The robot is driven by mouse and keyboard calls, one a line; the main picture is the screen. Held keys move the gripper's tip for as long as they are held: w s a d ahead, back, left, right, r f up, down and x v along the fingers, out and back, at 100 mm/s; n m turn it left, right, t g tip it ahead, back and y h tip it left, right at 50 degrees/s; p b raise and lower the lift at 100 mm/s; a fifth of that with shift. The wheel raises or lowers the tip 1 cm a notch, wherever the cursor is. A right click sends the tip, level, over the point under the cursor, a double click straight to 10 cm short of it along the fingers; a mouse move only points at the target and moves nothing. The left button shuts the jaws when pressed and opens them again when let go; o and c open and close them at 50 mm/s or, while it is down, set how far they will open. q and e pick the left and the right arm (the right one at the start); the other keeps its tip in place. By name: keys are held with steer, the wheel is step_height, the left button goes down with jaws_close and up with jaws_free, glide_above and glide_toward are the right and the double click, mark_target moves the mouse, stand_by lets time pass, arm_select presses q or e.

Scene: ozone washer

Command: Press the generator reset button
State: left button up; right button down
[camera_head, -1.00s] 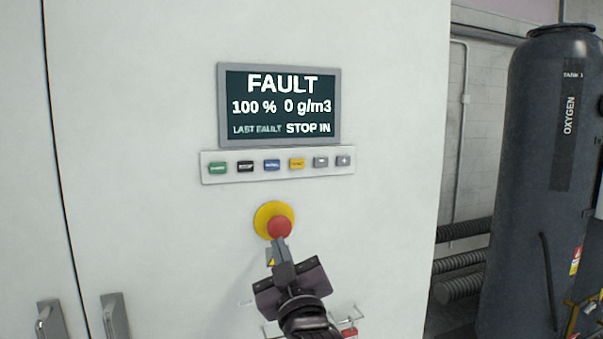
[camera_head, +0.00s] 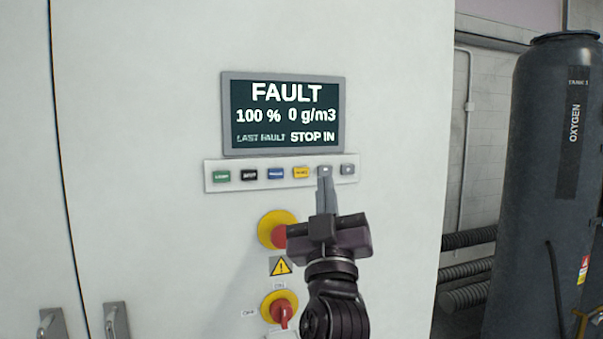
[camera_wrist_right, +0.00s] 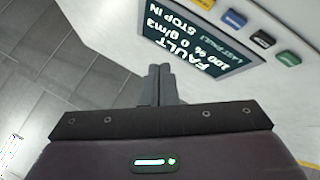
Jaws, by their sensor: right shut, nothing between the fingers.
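A button strip (camera_head: 212,187) on the white cabinet holds a green button (camera_head: 221,176), a black button (camera_head: 249,174), a blue button (camera_head: 276,174), a yellow button (camera_head: 302,172) and two grey buttons. The small labels are too blurred to read surely, so I cannot tell which is the reset. My right gripper (camera_head: 324,178) is shut and empty, its fingertips pointing up over the lower edge of the left grey button (camera_head: 324,169), just right of the yellow one. I cannot tell whether they touch. The right wrist view shows the shut fingers (camera_wrist_right: 158,73) and the yellow button (camera_wrist_right: 204,3). My left gripper is out of view.
The screen (camera_head: 284,114) above the strip reads FAULT, 100 %, 0 g/m3, STOP IN. A red and yellow emergency stop (camera_head: 268,227) is partly behind my gripper. Below it are a warning sign (camera_head: 281,266) and a red rotary switch (camera_head: 281,310). An oxygen tank (camera_head: 540,190) stands right.

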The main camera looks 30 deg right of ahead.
steer(key=shift+w+d+p, duration=0.15)
steer(key=shift+w+d, duration=0.2)
steer(key=shift+w, duration=1.05)
steer(key=shift+w+d+p, duration=0.15)
steer(key=shift+w+d, duration=0.15)
steer(key=shift+w, duration=1.05)
steer(key=shift+w+d+p, duration=0.15)
steer(key=shift+w+d, duration=0.2)
steer(key=shift+w, duration=1.05)
steer(key=shift+w, duration=0.15)
steer(key=shift+w+d, duration=0.1)
steer(key=shift+w, duration=0.15)
steer(key=shift+w+d, duration=0.1)
steer(key=shift+w, duration=0.3)
steer(key=shift+s, duration=0.1)
steer(key=shift+s+a, duration=0.2)
steer(key=shift+s, duration=0.5)
steer(key=shift+s+f, duration=0.1)
steer(key=shift+s+a, duration=0.2)
steer(key=shift+s, duration=0.55)
steer(key=shift+s+a, duration=0.2)
steer(key=shift+s, duration=0.6)
steer(key=shift+s+a, duration=0.2)
steer(key=shift+s, duration=0.55)
